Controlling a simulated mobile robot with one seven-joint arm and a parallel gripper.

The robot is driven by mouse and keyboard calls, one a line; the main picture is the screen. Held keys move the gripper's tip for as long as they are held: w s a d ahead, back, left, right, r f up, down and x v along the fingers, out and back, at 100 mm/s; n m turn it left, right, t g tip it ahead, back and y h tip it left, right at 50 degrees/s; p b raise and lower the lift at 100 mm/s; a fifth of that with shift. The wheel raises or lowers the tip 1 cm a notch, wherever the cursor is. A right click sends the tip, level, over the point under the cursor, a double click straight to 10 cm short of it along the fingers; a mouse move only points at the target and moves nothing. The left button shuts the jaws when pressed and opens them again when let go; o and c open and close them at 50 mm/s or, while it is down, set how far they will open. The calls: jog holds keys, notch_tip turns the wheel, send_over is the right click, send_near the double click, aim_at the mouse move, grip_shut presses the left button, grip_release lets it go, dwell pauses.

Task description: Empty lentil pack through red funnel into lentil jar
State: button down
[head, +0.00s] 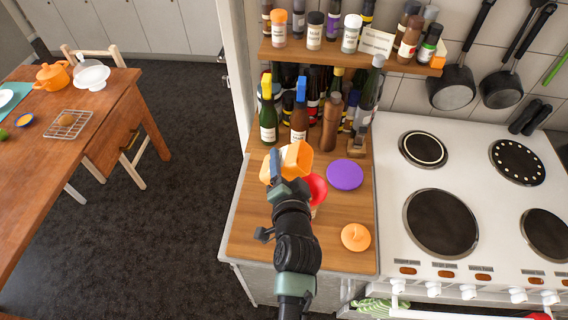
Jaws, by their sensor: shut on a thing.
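My gripper (281,170) is shut on an orange pack (299,156), the lentil pack by its look, and holds it over the wooden counter. The pack looks tilted; its opening and any contents cannot be made out. The red funnel (317,187) shows just right of my gripper and below the pack, partly covered by my arm. A small pale piece under the funnel may be the lentil jar (313,211); the rest of it is hidden. I cannot tell whether the pack is right above the funnel's mouth.
A purple disc (345,174) and an orange knobbed lid (355,237) lie on the counter (255,235). Several bottles (268,122) and a brown pepper mill (332,122) stand behind, under a spice shelf (340,58). The white cooker (390,205) is at right. The counter's front left is clear.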

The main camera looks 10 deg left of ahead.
jog(key=shift+f+b, duration=0.2)
jog(key=shift+b, duration=0.25)
jog(key=shift+a+m+y+b, duration=0.1)
jog(key=shift+m+y+b, duration=0.2)
jog(key=shift+m+b, duration=0.2)
jog(key=shift+a+m+b, duration=0.1)
jog(key=shift+m+b, duration=0.2)
jog(key=shift+b, duration=0.15)
jog(key=shift+f+m+t+b, duration=0.3)
jog(key=shift+b, duration=0.35)
jog(key=shift+f+m+y+b, duration=0.15)
jog(key=shift+m+y+b, duration=0.2)
jog(key=shift+b, duration=0.4)
jog(key=shift+a+m+t+y+b, duration=0.1)
jog(key=shift+m+t+y+b, duration=0.2)
jog(key=shift+b, duration=0.3)
jog(key=shift+f+m+b, duration=0.4)
jog(key=shift+m+b, duration=0.05)
jog(key=shift+b, duration=0.5)
jog(key=shift+f+m+t+y+b, duration=0.1)
jog(key=shift+m+t+y+b, duration=0.1)
jog(key=shift+m+b, duration=0.35)
jog(key=shift+f+m+t+y+b, duration=0.1)
jog(key=shift+m+t+b, duration=0.15)
jog(key=shift+b, duration=0.5)
dwell(2.4)
